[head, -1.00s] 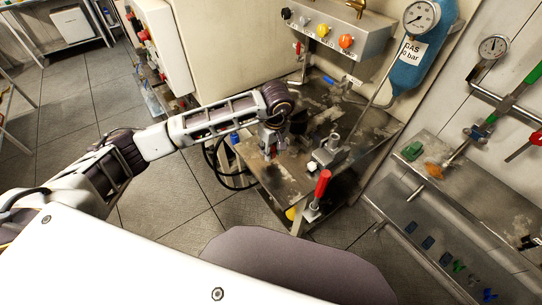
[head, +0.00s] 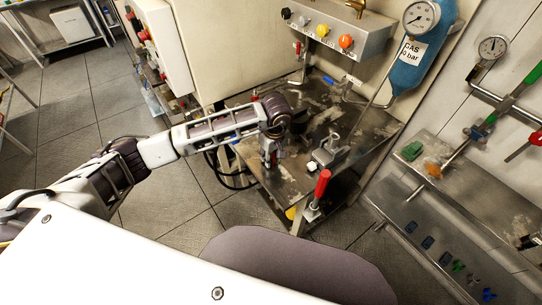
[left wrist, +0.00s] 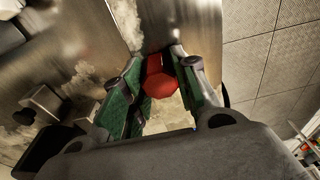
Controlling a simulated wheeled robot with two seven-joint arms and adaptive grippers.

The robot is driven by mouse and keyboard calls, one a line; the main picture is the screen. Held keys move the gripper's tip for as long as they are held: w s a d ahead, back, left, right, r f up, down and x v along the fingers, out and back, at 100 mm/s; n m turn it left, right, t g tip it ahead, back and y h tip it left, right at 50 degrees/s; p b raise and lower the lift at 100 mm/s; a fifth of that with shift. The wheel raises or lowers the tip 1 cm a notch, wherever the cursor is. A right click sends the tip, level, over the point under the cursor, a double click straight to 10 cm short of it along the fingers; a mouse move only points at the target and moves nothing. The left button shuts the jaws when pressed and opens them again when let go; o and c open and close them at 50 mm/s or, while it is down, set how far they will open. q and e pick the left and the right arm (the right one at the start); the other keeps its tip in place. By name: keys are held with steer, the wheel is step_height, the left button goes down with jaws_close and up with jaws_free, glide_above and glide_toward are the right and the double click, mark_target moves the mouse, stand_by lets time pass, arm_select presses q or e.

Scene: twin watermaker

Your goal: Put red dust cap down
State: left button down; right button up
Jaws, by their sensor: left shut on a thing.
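The red dust cap (left wrist: 161,82) sits between the green-padded fingers of my left gripper (left wrist: 158,75) in the left wrist view. The gripper is shut on it. In the head view my left gripper (head: 271,158) points down over the front left part of the metal bench (head: 290,184), near its edge. The cap is mostly hidden there. I cannot tell whether the cap touches the bench top. My right gripper is in neither view.
A metal clamp fixture (head: 327,153) stands on the bench to the right of the gripper. A red-handled lever (head: 321,186) rises at the front edge. A blue gas bottle (head: 412,62) hangs behind. Tiled floor (head: 110,105) lies left of the bench.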

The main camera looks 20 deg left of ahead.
mark_target(272, 156)
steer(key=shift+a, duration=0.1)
arm_select(q)
steer(key=shift+f, duration=0.1)
steer(key=c, duration=1.1)
jaws_free()
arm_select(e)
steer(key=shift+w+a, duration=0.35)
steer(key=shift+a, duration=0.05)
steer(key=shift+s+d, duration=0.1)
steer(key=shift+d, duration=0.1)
arm_select(q)
steer(key=shift+r, duration=0.6)
steer(key=r, duration=0.3)
steer(key=shift+s+d+r, duration=0.1)
steer(key=shift+d, duration=0.1)
step_height(272, 156, up, 8)
steer(key=shift+s+d+b, duration=0.3)
steer(key=shift+s+d, duration=0.05)
steer(key=shift+d, duration=0.05)
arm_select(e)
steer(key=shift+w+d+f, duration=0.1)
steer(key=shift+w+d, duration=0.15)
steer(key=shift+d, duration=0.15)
